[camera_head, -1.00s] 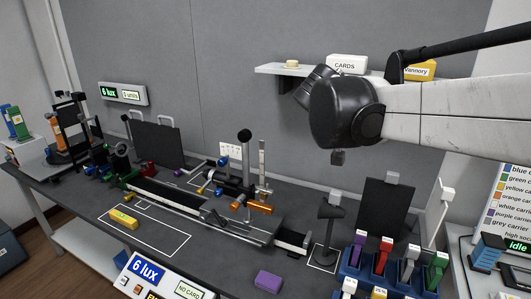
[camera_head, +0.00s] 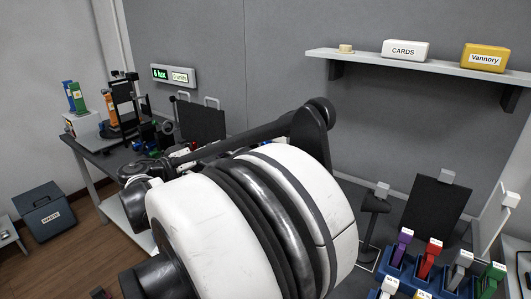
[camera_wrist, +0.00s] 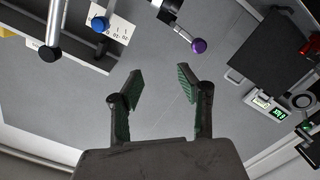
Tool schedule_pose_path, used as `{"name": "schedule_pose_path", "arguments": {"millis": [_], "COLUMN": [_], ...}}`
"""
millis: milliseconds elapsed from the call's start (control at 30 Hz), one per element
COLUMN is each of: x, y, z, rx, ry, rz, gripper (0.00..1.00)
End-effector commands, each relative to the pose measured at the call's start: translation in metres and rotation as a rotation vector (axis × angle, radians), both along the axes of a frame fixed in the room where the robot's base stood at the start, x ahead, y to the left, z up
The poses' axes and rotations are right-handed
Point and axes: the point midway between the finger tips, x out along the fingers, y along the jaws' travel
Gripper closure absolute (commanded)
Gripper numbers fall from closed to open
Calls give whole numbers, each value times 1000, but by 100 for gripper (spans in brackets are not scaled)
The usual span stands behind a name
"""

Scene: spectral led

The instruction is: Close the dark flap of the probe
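My gripper (camera_wrist: 160,82) is open in the wrist view, with two green-padded fingers apart and nothing between them. In the head view my large white and black arm covers most of the bench, and the gripper cannot be made out. A dark stand with a tilted dark top and a light grey cap (camera_head: 376,204) stands right of my arm in the head view; I cannot tell whether it is the probe with the flap. In the wrist view, rods with a purple knob (camera_wrist: 198,46) and a blue knob (camera_wrist: 99,24) lie ahead of the fingers, apart from them.
A black panel (camera_head: 437,206) stands right of the dark stand, behind blue holders with coloured cards (camera_head: 432,258). A shelf (camera_head: 420,65) holds a CARDS box and a yellow box. A lux display (camera_head: 173,75) hangs on the wall; it also shows in the wrist view (camera_wrist: 268,107).

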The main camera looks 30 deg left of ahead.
Motion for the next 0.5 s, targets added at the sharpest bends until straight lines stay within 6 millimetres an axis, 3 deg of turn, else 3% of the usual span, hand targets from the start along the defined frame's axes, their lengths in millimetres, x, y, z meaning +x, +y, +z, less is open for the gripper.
{"name": "schedule_pose_path", "arguments": {"millis": [33,100,233,367,500], "x": [-18,-37,-58,-58,-40], "y": [17,31,45,47,44], "z": [-20,-35,-50,-53,-52], "rx": [-7,-14,-21,-23,-22], "ry": [-18,-37,-61,-67,-66], "rz": [14,22,31,31,30], "gripper": [64,64,64,64,64]}}
